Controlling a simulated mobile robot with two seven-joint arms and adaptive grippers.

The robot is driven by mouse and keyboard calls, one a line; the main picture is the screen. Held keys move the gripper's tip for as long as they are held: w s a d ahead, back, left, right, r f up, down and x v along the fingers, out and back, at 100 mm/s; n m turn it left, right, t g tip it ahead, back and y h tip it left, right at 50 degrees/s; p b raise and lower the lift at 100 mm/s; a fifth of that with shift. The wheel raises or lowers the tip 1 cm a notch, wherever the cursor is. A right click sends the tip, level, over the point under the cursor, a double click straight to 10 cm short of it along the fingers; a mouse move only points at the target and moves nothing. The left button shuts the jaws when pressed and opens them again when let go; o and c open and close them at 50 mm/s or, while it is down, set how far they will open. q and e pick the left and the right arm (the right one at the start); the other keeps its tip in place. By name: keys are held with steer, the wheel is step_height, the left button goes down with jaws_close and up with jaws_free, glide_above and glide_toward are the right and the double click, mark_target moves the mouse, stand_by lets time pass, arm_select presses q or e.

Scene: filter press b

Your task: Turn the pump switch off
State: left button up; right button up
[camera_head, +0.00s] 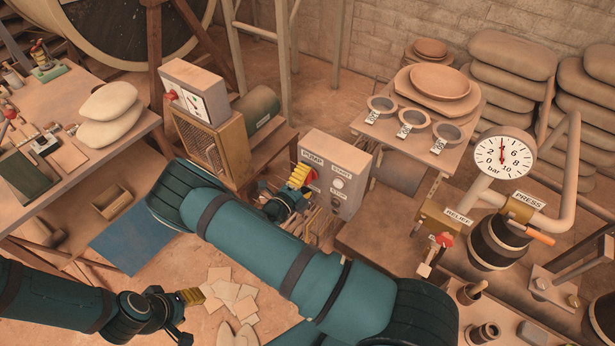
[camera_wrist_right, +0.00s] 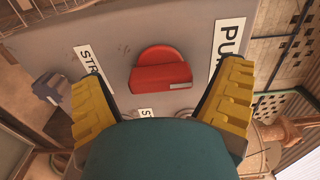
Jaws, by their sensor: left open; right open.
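The pump switch is a red knob (camera_head: 311,176) on a grey control box (camera_head: 345,203), beside a "PUMP" label (camera_head: 312,158). In the right wrist view the red knob (camera_wrist_right: 160,70) sits straight ahead on the grey panel, with a small pale mark on it. My right gripper (camera_head: 300,177) is open in front of the box. In the wrist view its yellow fingertips stand on either side of the knob, with a gap on each side. My left gripper (camera_head: 190,297) is open and empty at the lower left, above the floor.
"START" and other labels and round buttons (camera_head: 337,183) are on the same panel. A pressure gauge (camera_head: 502,154), a red-handled relief valve (camera_head: 444,240) and the press barrel (camera_head: 494,243) stand to the right. A wooden workbench (camera_head: 135,128) is on the left.

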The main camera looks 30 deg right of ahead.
steer(key=v, duration=1.1)
steer(key=shift+a, duration=0.25)
steer(key=shift+s+f, duration=0.1)
steer(key=shift+s, duration=0.05)
steer(key=s+f+m+g+y+b, duration=0.3)
steer(key=s+f+m+g+y, duration=0.5)
steer(key=s+f+m+g, duration=0.55)
steer(key=s+a+m+t+y+b, duration=0.2)
steer(key=a+m+y, duration=0.35)
steer(key=m, duration=0.35)
steer(key=s+a+m+t+y+b, duration=0.1)
steer(key=s+a+m+y, duration=0.2)
steer(key=a+m+y, duration=0.45)
steer(key=w+d+r+m+t+b, duration=0.2)
steer(key=w+m+t, duration=0.3)
steer(key=m, duration=0.7)
steer(key=shift+w+r+m+t+h, duration=0.25)
steer(key=shift+w+m+t+h, duration=0.1)
steer(key=shift+w, duration=0.55)
